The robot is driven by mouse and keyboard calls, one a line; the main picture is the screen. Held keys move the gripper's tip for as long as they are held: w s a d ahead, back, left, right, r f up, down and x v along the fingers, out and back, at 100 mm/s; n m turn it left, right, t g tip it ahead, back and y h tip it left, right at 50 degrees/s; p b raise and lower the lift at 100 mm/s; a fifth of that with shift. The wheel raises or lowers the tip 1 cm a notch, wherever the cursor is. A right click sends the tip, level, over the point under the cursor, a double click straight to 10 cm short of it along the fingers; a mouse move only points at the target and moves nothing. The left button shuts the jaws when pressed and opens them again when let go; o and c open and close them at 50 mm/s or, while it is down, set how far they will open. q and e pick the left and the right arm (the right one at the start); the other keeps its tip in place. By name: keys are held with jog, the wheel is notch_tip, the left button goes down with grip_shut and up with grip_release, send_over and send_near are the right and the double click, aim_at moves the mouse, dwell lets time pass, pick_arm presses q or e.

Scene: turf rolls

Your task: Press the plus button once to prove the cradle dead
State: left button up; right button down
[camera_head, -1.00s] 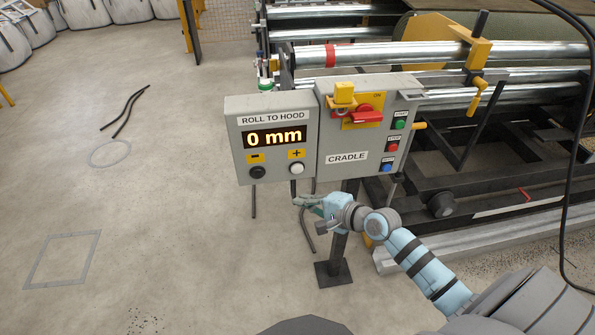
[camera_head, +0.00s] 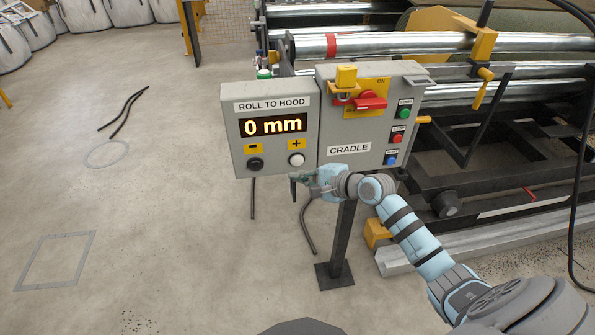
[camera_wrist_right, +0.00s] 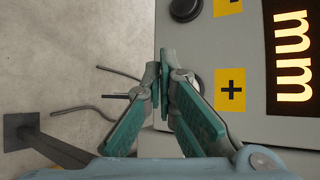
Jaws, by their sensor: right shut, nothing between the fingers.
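The white plus button (camera_head: 296,160) sits below a yellow plus label (camera_head: 296,144) on the grey ROLL TO HOOD box (camera_head: 236,130). The display (camera_head: 272,125) reads 0 mm. My right gripper (camera_head: 296,179) is shut and empty, just below the plus button in the head view. In the right wrist view my shut fingertips (camera_wrist_right: 166,62) overlap the box edge and hide most of the plus button, beside its plus label (camera_wrist_right: 230,90). Contact with the button cannot be told. My left gripper is out of view.
A dark minus button (camera_head: 255,164) is left of the plus button. The CRADLE box (camera_head: 335,125) adjoins on the right, with a red switch (camera_head: 370,102), a yellow padlock (camera_head: 346,80) and several small buttons. A dark post (camera_head: 342,240) stands below. Floor at left is mostly clear.

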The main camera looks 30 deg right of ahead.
aim_at(297, 160)
jog(key=shift+w+d+r+b, duration=0.1)
jog(key=shift+w+d+b, duration=0.1)
jog(key=shift+w, duration=0.3)
jog(key=shift+w+d+b, duration=0.15)
jog(key=shift+w, duration=0.35)
dwell(0.7)
jog(key=shift+w+d, duration=0.1)
jog(key=shift+w, duration=0.3)
jog(key=shift+w+d, duration=0.15)
jog(key=shift+w, duration=0.25)
dwell(0.5)
dwell(0.3)
jog(key=shift+s+a+p, duration=0.25)
jog(key=shift+s+p, duration=0.55)
jog(key=shift+p, duration=0.25)
